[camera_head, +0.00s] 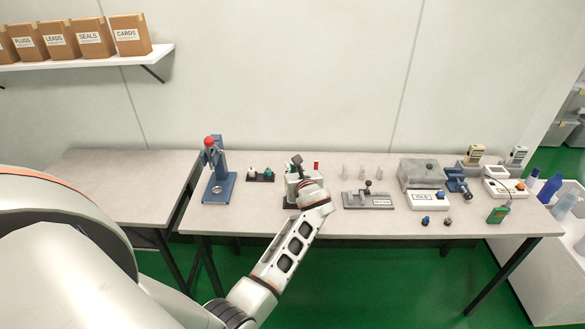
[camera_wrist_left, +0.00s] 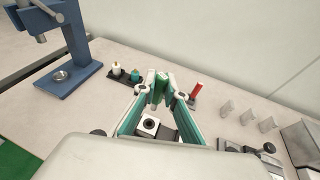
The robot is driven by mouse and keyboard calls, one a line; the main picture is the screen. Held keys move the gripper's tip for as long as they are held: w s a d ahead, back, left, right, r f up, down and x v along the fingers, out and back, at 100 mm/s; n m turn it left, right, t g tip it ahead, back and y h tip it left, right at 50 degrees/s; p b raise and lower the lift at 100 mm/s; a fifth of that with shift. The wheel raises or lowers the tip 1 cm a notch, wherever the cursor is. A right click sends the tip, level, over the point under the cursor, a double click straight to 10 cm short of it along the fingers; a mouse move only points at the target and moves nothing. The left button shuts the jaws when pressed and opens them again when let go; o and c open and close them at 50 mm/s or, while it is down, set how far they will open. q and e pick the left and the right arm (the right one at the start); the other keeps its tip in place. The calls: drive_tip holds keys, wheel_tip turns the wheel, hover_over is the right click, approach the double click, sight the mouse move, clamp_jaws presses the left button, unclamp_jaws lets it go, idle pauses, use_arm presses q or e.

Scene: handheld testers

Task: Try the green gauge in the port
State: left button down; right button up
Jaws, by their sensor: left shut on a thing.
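My left gripper (camera_wrist_left: 160,88) is shut on the green gauge (camera_wrist_left: 158,90), an upright-looking green piece between the two fingertips in the left wrist view. A pale block with a dark round hole, which looks like the port (camera_wrist_left: 148,125), shows between the fingers, nearer the wrist camera. The gauge appears apart from that hole, though its lower end is hard to make out. In the head view my left gripper (camera_head: 297,163) is over the middle of the bench and its wrist hides part of the pale fixture there. My right gripper is in neither view.
A red gauge (camera_wrist_left: 196,91) stands just right of the fingers. A small black rack (camera_head: 260,177) with white and teal-topped pieces and a blue press (camera_head: 217,175) stand to the left. A grey fixture (camera_head: 368,198) and several testers stand to the right.

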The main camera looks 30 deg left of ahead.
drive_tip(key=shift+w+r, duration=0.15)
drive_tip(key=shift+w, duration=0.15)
use_arm(q)
drive_tip(key=shift+f, duration=0.15)
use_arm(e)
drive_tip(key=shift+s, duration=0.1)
use_arm(q)
drive_tip(key=shift+f, duration=0.2)
drive_tip(key=shift+f+b, duration=0.6)
drive_tip(key=shift+f, duration=0.2)
drive_tip(key=shift+f+b, duration=0.3)
drive_tip(key=shift+f, duration=0.35)
drive_tip(key=shift+f+b, duration=0.3)
drive_tip(key=shift+f, duration=0.25)
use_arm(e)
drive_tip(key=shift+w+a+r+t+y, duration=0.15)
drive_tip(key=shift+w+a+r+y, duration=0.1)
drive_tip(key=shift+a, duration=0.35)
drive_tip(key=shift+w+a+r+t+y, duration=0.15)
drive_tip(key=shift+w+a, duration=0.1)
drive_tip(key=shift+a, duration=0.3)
